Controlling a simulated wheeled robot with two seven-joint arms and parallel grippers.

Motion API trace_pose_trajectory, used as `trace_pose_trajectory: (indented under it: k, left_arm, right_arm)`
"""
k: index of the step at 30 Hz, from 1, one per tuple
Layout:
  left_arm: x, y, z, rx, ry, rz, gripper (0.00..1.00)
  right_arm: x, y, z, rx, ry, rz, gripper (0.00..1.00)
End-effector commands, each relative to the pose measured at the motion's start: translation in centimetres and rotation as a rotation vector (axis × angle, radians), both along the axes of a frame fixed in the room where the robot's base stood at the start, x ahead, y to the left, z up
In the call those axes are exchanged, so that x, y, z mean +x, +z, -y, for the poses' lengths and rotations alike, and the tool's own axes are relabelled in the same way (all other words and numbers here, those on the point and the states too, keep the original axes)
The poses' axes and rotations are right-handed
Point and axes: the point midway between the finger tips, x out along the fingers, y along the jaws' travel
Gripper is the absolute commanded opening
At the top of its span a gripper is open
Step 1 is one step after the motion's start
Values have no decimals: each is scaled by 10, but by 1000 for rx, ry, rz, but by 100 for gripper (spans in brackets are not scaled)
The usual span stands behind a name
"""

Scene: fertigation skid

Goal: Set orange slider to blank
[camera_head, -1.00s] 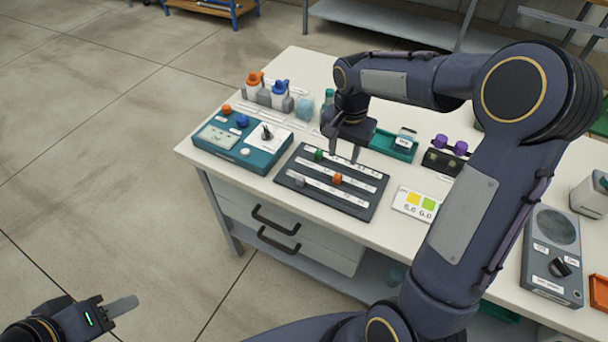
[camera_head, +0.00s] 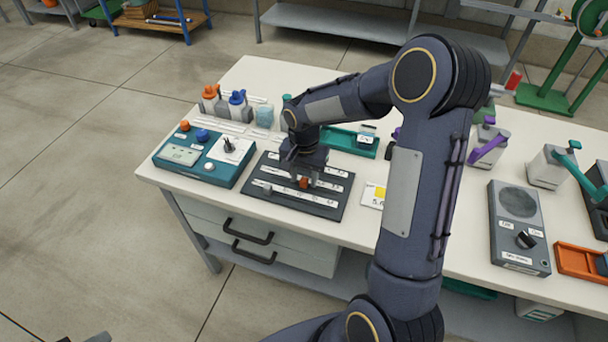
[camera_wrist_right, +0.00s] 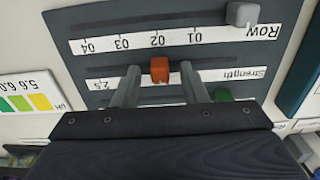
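The dark slider board (camera_head: 327,210) lies on the bench with white label strips. The orange slider (camera_head: 304,183) sits at the middle strip; in the right wrist view the orange slider (camera_wrist_right: 159,69) is by the "Strength" strip (camera_wrist_right: 235,75). My right gripper (camera_head: 303,179) is open and pointed down over the board. Its fingers stand on either side of the orange slider, with a visible gap on each side. A grey slider (camera_wrist_right: 242,14) is at the "Row" strip. A green slider (camera_wrist_right: 222,95) is partly hidden by my gripper. Only a sliver of my left gripper (camera_head: 97,338) shows at the bottom edge.
A teal device (camera_head: 205,160) stands left of the board. A pH colour card (camera_head: 373,195) lies to its right, partly behind my arm. Bottles (camera_head: 238,106) and a green tray (camera_head: 345,142) are behind. A grey dial box (camera_head: 518,230) is farther right.

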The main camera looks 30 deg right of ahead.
Motion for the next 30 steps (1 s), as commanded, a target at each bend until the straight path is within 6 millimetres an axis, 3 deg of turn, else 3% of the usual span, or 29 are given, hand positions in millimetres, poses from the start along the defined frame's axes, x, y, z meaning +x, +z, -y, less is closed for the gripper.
trace_pose_trajectory:
  k: [1, 9, 17, 27, 30]
  left_arm:
    - [0, 0, 0, 0, 0, 0, 40]
    - [0, 0, 0, 0, 0, 0, 40]
    - [0, 0, 0, 0, 0, 0, 40]
    - [0, 0, 0, 0, 0, 0, 40]
    - [0, 0, 0, 0, 0, 0, 40]
  right_arm:
    - [0, 0, 0, 0, 0, 0, 32]
    - [0, 0, 0, 0, 0, 0, 0]
    - [3, 0, -3, 1, 2, 1, 0]
    - [55, 1, -47, 1, 4, 2, 0]
    - [63, 1, -53, -1, 2, 1, 0]
